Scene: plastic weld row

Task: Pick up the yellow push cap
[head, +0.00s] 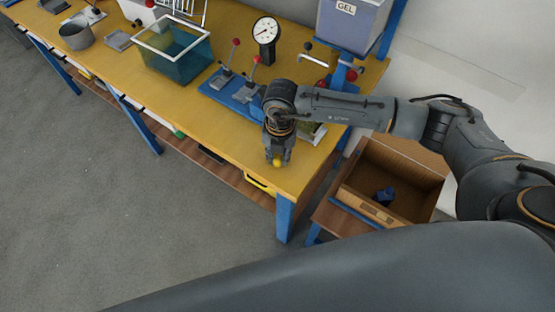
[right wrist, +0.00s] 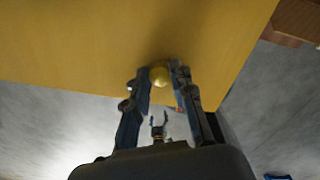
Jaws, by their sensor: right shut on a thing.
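The yellow push cap (head: 277,162) is a small round yellow piece at the tips of my right gripper (head: 277,157), over the yellow bench top near its front edge. In the right wrist view the cap (right wrist: 160,77) sits between the two dark fingertips (right wrist: 160,80), which are shut on it. The fingers hide its sides. I cannot tell whether it is touching the bench or just above it. My left gripper is not in view.
The yellow workbench (head: 130,75) carries a blue fixture with red-knobbed levers (head: 240,92), a dial gauge (head: 265,35), a clear teal bin (head: 175,65) and a metal pot (head: 75,37). A wooden box (head: 405,160) holding a dark blue piece stands to the right. Open floor lies in front.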

